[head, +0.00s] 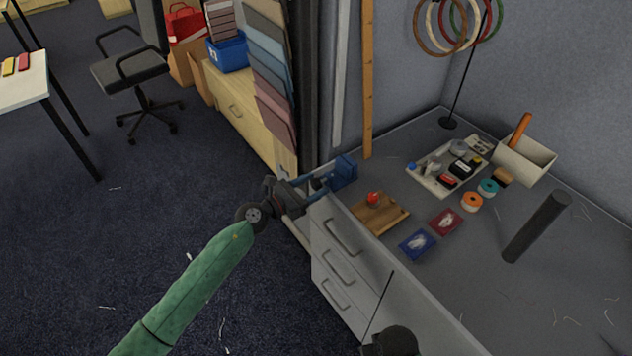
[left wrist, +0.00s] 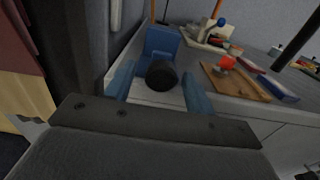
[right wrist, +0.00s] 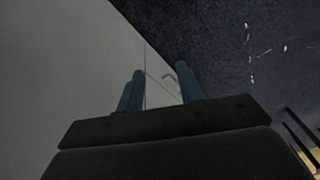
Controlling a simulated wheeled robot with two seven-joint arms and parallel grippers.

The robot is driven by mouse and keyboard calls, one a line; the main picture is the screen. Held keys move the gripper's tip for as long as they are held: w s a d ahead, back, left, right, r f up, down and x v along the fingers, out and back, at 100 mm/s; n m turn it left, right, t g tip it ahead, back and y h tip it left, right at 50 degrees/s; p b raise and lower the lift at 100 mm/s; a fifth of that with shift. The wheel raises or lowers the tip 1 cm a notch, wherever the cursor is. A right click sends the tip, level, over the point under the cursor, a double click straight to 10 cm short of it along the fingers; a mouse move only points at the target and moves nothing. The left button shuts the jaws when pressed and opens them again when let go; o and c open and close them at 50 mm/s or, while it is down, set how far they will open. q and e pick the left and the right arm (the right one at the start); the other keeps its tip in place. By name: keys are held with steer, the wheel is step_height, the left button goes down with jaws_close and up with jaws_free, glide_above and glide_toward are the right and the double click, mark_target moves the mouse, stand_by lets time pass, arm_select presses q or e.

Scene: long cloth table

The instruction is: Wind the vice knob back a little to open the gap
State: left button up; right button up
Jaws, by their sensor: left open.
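The blue vice (head: 345,169) sits at the left edge of the grey table; it also shows in the left wrist view (left wrist: 163,42). Its round black knob (left wrist: 162,75) faces the left wrist camera. My left gripper (head: 318,182) is open, with its two blue fingers on either side of the knob in that view. In the head view the gripper mostly hides the knob. The vice gap is not clear to see. My right gripper (right wrist: 157,92) is open and empty beside a pale flat surface.
A wooden board (head: 381,214) with a red knob (head: 373,198) lies right of the vice. Drawers (head: 340,262) are below the table edge.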

arm_select(q)
steer(key=shift+w+d, duration=0.4)
steer(key=shift+d, duration=0.15)
arm_select(e)
steer(key=shift+f, duration=0.8)
arm_select(q)
steer(key=c, duration=1)
steer(key=shift+o, duration=0.2)
arm_select(e)
steer(key=shift+w, duration=0.1)
